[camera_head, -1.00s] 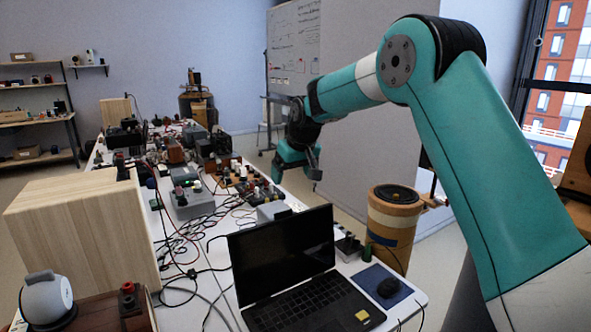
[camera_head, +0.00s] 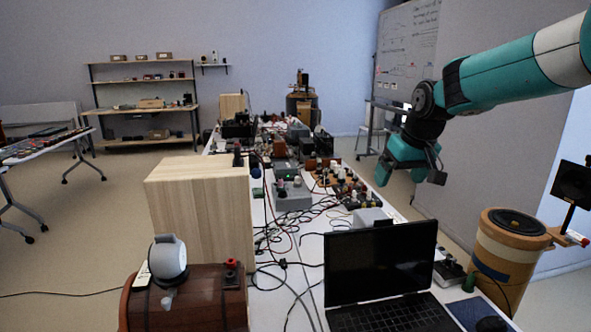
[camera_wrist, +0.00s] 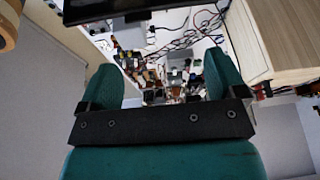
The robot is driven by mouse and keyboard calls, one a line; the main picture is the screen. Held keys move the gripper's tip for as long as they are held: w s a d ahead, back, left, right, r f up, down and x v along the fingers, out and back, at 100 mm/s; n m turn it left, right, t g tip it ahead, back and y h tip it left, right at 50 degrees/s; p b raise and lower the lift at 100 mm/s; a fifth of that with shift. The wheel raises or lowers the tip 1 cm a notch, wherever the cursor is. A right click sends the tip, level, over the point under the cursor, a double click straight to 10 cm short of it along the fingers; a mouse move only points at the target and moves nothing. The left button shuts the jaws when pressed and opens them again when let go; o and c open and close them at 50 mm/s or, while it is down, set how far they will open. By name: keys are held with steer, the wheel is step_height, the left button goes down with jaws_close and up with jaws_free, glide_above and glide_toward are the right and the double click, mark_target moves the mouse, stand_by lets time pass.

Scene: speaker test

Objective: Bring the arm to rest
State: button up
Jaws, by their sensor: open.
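My gripper (camera_head: 408,170) hangs at the end of my teal arm on the right side of the head view, over the right edge of the long white table. In the wrist view its two teal fingers (camera_wrist: 165,85) stand wide apart with nothing between them. Table clutter shows beyond the fingers. I cannot tell its exact height above the table.
The white table (camera_head: 310,245) carries a laptop (camera_head: 380,262), a wooden box (camera_head: 203,207), cables and many electronic parts. A cylindrical speaker (camera_head: 505,250) stands at the right. A whiteboard (camera_head: 408,55) and shelves (camera_head: 140,107) are behind. Open floor (camera_head: 90,240) lies at left.

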steer(key=s+a+f+n+g+y, duration=0.1)
steer(key=s+a, duration=0.3)
steer(key=s, duration=0.8)
steer(key=s+a+f+n+g+y, duration=0.1)
steer(key=s+a, duration=0.3)
steer(key=s, duration=0.8)
steer(key=s+a+f+n+g+y, duration=0.1)
steer(key=s+a, duration=0.3)
steer(key=s, duration=0.8)
steer(key=shift+s+n+g, duration=0.4)
steer(key=shift+n+g, duration=0.1)
steer(key=shift+n, duration=0.4)
